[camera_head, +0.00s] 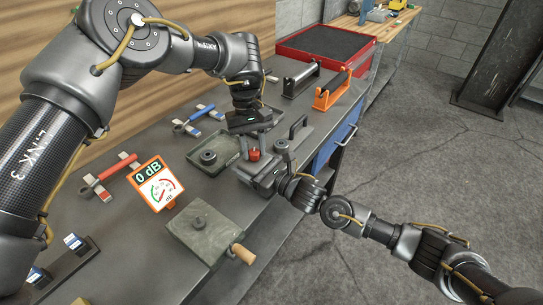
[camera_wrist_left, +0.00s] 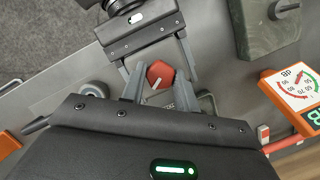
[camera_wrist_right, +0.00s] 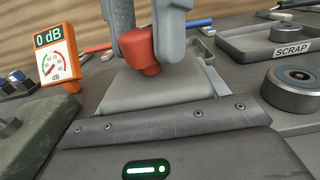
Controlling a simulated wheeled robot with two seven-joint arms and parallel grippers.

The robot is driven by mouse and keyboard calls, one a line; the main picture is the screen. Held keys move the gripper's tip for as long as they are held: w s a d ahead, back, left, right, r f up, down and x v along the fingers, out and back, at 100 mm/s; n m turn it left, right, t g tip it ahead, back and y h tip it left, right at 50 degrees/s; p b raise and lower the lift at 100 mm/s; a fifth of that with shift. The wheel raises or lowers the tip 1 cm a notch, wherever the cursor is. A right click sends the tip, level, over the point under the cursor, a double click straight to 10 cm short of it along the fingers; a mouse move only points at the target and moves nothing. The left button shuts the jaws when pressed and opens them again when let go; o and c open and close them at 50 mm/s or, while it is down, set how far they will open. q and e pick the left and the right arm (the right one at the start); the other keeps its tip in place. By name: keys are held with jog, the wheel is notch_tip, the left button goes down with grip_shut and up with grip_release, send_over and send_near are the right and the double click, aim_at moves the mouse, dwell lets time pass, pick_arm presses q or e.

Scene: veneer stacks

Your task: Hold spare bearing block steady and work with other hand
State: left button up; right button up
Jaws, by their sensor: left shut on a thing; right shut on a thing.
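The spare bearing block is a grey block (camera_wrist_right: 165,88) that fills the front of the right wrist view, with a red faceted cap (camera_wrist_right: 140,50) standing at its top. My right gripper (camera_head: 268,170) is shut on the block low over the bench, its fingers mostly hidden. My left gripper (camera_head: 253,150) reaches down from above and is shut on the red cap. In the left wrist view its two fingers stand on either side of the red cap (camera_wrist_left: 160,75). Most of the block is hidden by the grippers in the head view.
An orange meter reading 0 dB (camera_head: 152,183) stands left of the grippers. A stone slab with a wooden handle (camera_head: 205,228) lies in front. A tray labelled SCRAP (camera_wrist_right: 255,47) and a round bearing (camera_wrist_right: 300,88) are close by. Orange and black stands (camera_head: 330,92) are farther back.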

pick_arm(q)
jog(key=o, duration=0.7)
jog(key=shift+c, duration=0.2)
jog(key=shift+r, duration=3.05)
notch_tip(320, 180, up, 7)
